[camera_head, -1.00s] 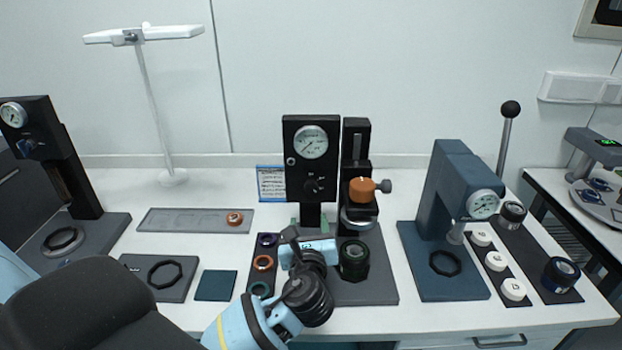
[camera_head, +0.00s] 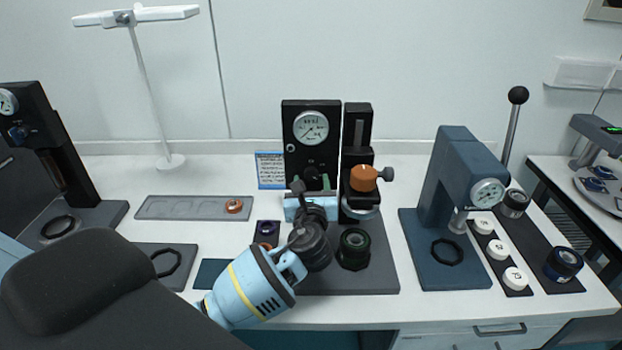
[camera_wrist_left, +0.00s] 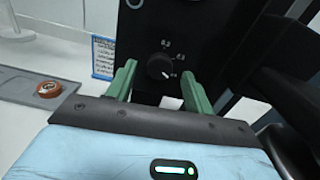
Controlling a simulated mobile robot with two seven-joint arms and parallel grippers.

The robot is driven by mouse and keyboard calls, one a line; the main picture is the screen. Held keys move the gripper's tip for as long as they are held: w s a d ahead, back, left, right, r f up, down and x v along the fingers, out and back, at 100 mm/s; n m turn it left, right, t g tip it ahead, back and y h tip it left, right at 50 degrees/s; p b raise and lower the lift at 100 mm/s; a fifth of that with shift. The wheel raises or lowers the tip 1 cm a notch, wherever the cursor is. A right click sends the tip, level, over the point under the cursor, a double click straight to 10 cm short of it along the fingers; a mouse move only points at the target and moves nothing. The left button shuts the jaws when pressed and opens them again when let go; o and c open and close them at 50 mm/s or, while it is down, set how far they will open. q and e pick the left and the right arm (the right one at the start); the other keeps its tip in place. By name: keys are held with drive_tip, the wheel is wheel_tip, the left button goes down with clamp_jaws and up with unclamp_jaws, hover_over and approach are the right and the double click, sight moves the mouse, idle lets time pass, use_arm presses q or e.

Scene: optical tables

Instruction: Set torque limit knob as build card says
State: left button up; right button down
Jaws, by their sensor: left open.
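The torque limit knob (camera_wrist_left: 160,66) is a black dial with a white pointer mark, on the front of a black panel (camera_wrist_left: 210,30) with small printed numbers around it. In the head view my left gripper hides most of it, below the round white gauge (camera_head: 310,127). My left gripper (camera_wrist_left: 158,84) is open, its green fingers on either side of the knob and seemingly short of it. It also shows in the head view (camera_head: 312,182). The build card (camera_head: 270,170) is a blue and white sheet left of the panel; its text is too small to read. My right gripper is not in view.
An orange knob (camera_head: 364,178) on a black stand is close right of the panel. A dark ribbed cylinder (camera_head: 354,248) stands in front of it. A grey tray (camera_head: 185,208) with an orange ring lies to the left. A blue press (camera_head: 462,180) stands right.

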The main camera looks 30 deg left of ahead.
sight(311, 173)
use_arm(q)
drive_tip(key=shift+x, duration=1.1)
drive_tip(key=c, duration=1)
drive_tip(key=shift+o, duration=0.2)
